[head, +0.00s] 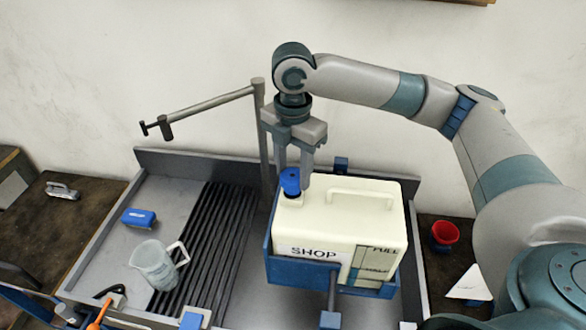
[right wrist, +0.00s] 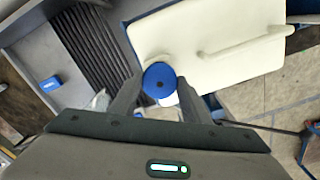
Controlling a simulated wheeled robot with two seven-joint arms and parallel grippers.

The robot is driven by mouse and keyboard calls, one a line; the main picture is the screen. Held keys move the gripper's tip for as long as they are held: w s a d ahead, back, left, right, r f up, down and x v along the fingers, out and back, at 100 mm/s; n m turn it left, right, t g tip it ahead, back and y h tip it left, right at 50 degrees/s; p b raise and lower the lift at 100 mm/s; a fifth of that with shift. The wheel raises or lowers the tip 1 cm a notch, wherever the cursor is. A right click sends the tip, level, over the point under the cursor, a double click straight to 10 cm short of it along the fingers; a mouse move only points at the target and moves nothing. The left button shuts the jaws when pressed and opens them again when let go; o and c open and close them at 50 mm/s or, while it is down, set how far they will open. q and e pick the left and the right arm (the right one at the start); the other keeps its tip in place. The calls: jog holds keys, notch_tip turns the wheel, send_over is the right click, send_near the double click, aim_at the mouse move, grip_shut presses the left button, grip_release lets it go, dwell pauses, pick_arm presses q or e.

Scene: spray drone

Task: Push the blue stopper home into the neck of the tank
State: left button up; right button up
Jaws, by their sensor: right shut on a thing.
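The tank (head: 355,220) is a cream-white jug with a moulded handle and a "SHOP" label, standing in a blue holder (head: 305,270). It also shows in the right wrist view (right wrist: 235,65). The blue stopper (head: 290,184) is at the tank's back-left corner, upright, and appears as a round blue disc in the right wrist view (right wrist: 160,84). My right gripper (head: 296,178) points down and is shut on the stopper, one finger on each side. The neck is hidden beneath the stopper, so I cannot tell how deep the stopper sits. My left gripper is not in view.
A clear measuring jug (head: 153,264) and a blue block (head: 139,217) stand left in the grey tray, near black ribbed slats (head: 215,240). A grey post with a side arm (head: 205,103) rises behind. A red cup (head: 445,234) is at right.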

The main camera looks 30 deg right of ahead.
aim_at(293, 174)
jog(key=shift+f, duration=1.4)
jog(key=o, duration=1.5)
jog(key=shift+c, duration=0.2)
jog(key=shift+r, duration=0.1)
jog(key=shift+r+b, duration=0.3)
jog(key=shift+r, duration=0.2)
notch_tip(293, 174, up, 16)
jog(key=b, duration=0.4)
